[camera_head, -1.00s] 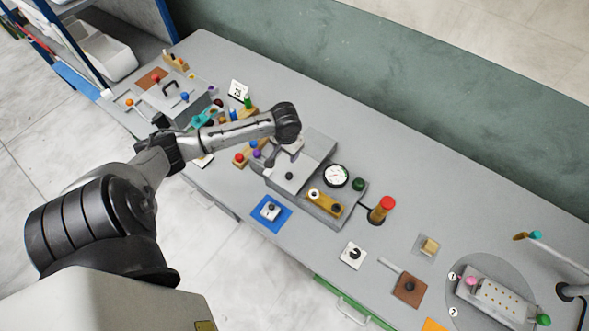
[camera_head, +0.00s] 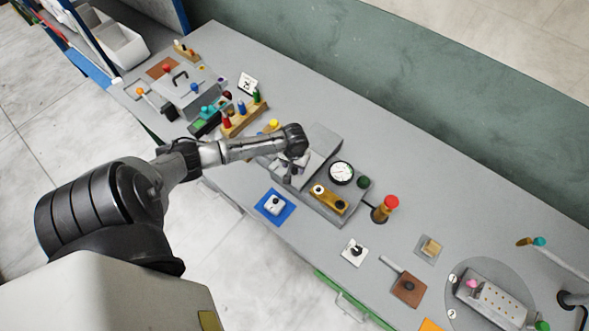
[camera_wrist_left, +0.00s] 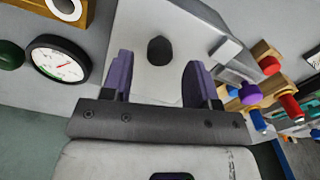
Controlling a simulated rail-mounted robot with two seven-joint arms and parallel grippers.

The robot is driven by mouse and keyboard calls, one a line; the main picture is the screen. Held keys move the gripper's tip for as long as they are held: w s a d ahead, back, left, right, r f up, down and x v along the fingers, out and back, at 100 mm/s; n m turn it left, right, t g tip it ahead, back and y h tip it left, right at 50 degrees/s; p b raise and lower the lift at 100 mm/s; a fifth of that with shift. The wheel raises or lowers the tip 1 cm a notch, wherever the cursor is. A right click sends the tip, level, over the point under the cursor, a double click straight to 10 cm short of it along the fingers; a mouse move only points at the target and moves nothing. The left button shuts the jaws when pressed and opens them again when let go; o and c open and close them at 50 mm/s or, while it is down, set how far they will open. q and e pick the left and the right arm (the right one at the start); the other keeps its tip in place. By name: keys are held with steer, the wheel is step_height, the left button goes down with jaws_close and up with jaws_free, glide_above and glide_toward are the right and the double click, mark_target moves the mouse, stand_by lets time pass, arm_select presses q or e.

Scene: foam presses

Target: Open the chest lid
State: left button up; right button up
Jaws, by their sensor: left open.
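A light grey lid-like plate with a dark round knob (camera_wrist_left: 160,51) fills the upper middle of the left wrist view. In the head view it belongs to the grey unit (camera_head: 322,143) at the middle of the bench, mostly covered by my left arm. My left gripper (camera_head: 288,172) is over this unit. In the left wrist view its two purple fingers (camera_wrist_left: 158,78) are apart, with the knob showing between and slightly beyond them. Nothing is held, and contact cannot be told. A second grey box with a black arched handle (camera_head: 181,77) stands farther left. My right gripper is not in view.
A round gauge (camera_head: 341,173) and a brass-coloured block (camera_head: 328,199) are on the unit, right of my gripper. A red-topped post (camera_head: 386,207) stands beyond them. A wooden rack of coloured pegs (camera_head: 243,117) is left. The bench behind the unit is clear.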

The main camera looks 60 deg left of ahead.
mark_target(294, 169)
arm_select(q)
steer(key=shift+f, duration=1.7)
steer(key=shift+c, duration=0.4)
jaws_close()
